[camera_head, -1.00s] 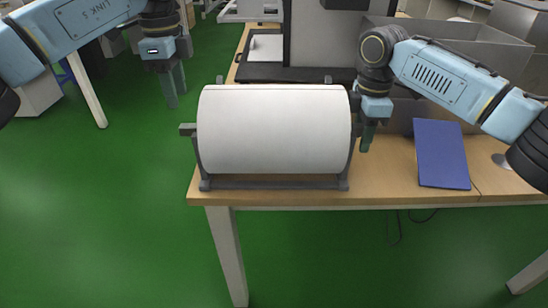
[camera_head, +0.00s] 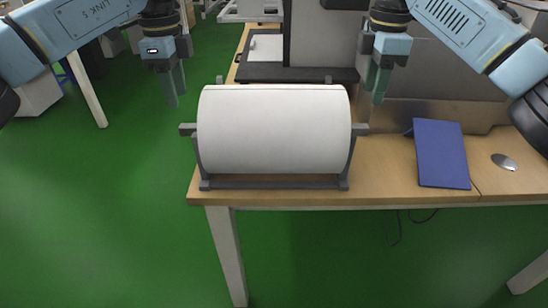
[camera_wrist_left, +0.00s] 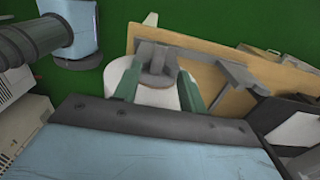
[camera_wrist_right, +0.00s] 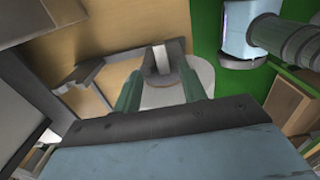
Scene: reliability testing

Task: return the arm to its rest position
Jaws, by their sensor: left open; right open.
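My right gripper (camera_head: 377,84) is raised above the table, behind and to the right of the white roll. Its green fingers stand apart and empty in the right wrist view (camera_wrist_right: 163,90). My left gripper (camera_head: 173,87) hangs over the green floor, left of the table. It is open and empty, and its spread fingers show in the left wrist view (camera_wrist_left: 158,88). The large white roll (camera_head: 273,128) lies in a dark grey stand (camera_head: 275,183) on the table. Neither gripper touches the roll or the stand.
The wooden table (camera_head: 385,172) has a blue folder-like object (camera_head: 441,153) and a small silver disc (camera_head: 504,162) at the right. A grey metal box (camera_head: 440,115) stands behind them. A black tray (camera_head: 300,74) lies behind the roll. The floor (camera_head: 110,220) at left is clear.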

